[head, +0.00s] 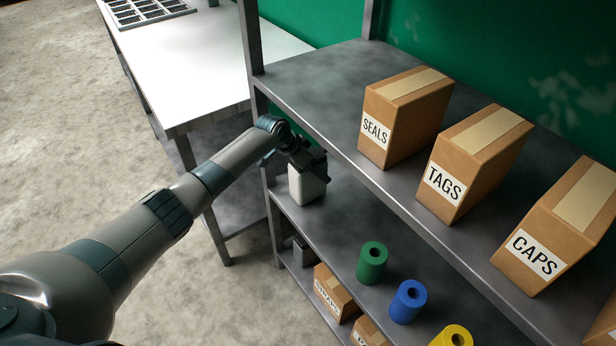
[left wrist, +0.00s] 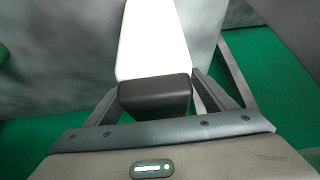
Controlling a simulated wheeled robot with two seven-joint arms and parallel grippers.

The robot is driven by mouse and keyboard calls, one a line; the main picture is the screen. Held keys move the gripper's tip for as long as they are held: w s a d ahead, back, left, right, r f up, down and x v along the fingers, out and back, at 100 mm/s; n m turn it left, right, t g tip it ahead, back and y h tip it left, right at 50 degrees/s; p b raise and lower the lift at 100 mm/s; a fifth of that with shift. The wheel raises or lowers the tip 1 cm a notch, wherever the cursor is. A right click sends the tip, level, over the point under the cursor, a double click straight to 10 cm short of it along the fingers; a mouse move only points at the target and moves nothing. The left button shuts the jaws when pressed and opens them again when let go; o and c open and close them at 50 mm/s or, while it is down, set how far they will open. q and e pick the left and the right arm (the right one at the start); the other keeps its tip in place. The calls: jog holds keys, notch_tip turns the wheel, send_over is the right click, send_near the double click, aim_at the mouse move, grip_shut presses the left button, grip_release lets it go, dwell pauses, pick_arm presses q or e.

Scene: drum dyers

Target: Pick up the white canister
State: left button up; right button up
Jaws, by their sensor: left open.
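The white canister (head: 306,187) stands upright at the left end of the middle shelf in the head view. Its top is hidden behind my left gripper (head: 312,160). In the left wrist view the canister has a white body (left wrist: 153,40) and a dark cap (left wrist: 155,97). My left gripper (left wrist: 158,95) is open, with one finger on each side of the dark cap. Small gaps seem to show beside the cap, and I cannot tell whether either finger touches it. My right gripper is not in view.
Green (head: 371,262), blue (head: 407,301) and yellow (head: 453,338) rolls stand on the same shelf (head: 335,235). Boxes marked SEALS (head: 405,115), TAGS (head: 472,165) and CAPS (head: 558,225) stand on the shelf above, whose edge is close to my gripper. A white table (head: 205,60) is left.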

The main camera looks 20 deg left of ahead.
pick_arm(q)
jog(key=c, duration=1.5)
jog(key=shift+r, duration=0.1)
jog(key=shift+c, duration=0.6)
jog(key=shift+w, duration=0.1)
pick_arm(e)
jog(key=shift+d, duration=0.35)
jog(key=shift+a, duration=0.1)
